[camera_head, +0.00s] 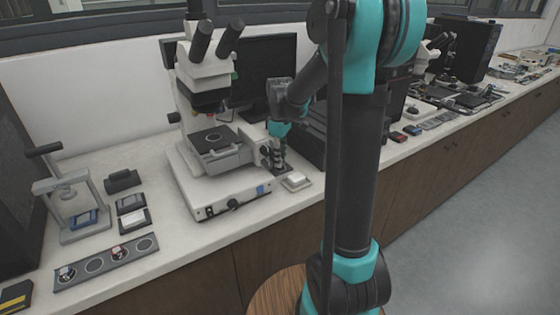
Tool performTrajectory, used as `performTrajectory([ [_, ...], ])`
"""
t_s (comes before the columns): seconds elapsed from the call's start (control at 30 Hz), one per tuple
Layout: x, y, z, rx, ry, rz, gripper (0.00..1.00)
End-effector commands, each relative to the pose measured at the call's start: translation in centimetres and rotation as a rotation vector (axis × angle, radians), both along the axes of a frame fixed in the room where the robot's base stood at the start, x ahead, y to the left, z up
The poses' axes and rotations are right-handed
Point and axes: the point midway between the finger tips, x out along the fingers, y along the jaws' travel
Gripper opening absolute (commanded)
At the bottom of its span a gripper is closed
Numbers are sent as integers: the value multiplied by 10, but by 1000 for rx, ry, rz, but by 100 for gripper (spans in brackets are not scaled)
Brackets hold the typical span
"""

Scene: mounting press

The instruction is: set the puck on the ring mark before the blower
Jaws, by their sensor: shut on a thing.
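My gripper (280,164) points down beside the right side of the microscope, low over the bench. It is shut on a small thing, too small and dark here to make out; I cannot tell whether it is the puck. A grey strip (80,277) with several ring marks lies at the front left of the bench. Small round pieces sit on its left ring (67,272) and on another ring (118,252). The ring between them (95,265) and the right-hand ring (146,244) look empty. A dark rounded object (123,180) behind the strip may be the blower.
The white microscope (205,115) stands between my gripper and the strip. A white block (296,180) lies right of my gripper. Bare bench shows between trays and microscope.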

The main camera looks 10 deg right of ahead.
Motion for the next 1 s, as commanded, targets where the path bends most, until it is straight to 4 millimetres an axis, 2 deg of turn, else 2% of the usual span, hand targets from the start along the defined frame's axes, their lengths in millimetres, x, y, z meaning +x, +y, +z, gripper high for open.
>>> performTrajectory([
  [0.13, 0, 0, -13, 0, 0, 0, 5],
  [0.5, 0, 0, -16, 0, 0, 0, 5],
  [0.53, 0, 0, -15, 0, 0, 0, 28],
  [0.67, 0, 0, -15, 0, 0, 0, 44],
  [1.0, 0, 0, -13, 0, 0, 0, 45],
])
